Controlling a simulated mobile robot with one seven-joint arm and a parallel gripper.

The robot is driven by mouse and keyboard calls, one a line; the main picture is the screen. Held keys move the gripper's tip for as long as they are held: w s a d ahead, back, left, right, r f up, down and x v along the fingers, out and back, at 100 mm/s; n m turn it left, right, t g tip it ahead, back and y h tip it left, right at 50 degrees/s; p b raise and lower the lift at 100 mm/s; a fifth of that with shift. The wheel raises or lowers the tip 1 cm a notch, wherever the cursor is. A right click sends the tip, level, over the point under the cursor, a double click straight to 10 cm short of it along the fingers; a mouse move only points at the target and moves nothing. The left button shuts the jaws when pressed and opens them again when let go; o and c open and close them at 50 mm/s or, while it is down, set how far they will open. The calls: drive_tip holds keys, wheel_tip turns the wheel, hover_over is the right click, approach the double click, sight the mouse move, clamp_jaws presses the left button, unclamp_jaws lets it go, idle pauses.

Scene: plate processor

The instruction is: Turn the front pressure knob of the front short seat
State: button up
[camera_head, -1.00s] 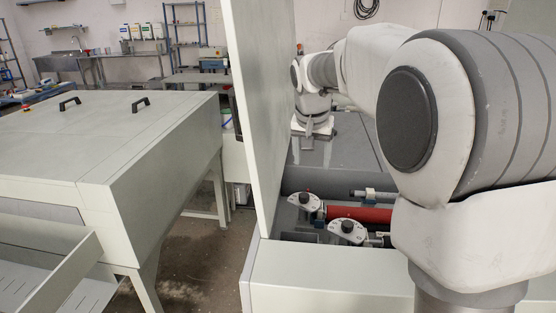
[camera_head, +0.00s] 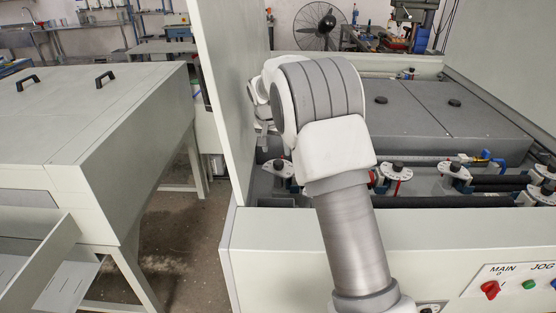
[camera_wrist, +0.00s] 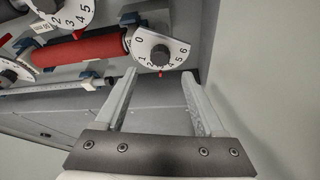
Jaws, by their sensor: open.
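In the wrist view a white dial plate (camera_wrist: 146,43) with numbers 0 to 6 carries a dark knob (camera_wrist: 160,55) with a red pointer. It sits at the end of a red roller (camera_wrist: 85,58), just beyond my fingertips. My gripper (camera_wrist: 158,76) is open and empty, its fingers pointing at this knob and apart from it. A second numbered dial (camera_wrist: 75,17) is at the upper left, and a third dark knob (camera_wrist: 10,75) is at the left edge. No label shows which seat each belongs to. In the head view my arm hides most of the gripper's surroundings.
In the head view, more dial knobs (camera_head: 396,168) (camera_head: 454,169) line the machine behind its front panel (camera_head: 440,235). A tall upright panel (camera_head: 225,80) stands left of my arm. A red MAIN switch (camera_head: 490,289) is at the lower right. A grey wall lies right of my gripper.

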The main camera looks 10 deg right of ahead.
sight(279, 162)
drive_tip(key=x, duration=0.7)
drive_tip(key=shift+f, duration=0.1)
clamp_jaws()
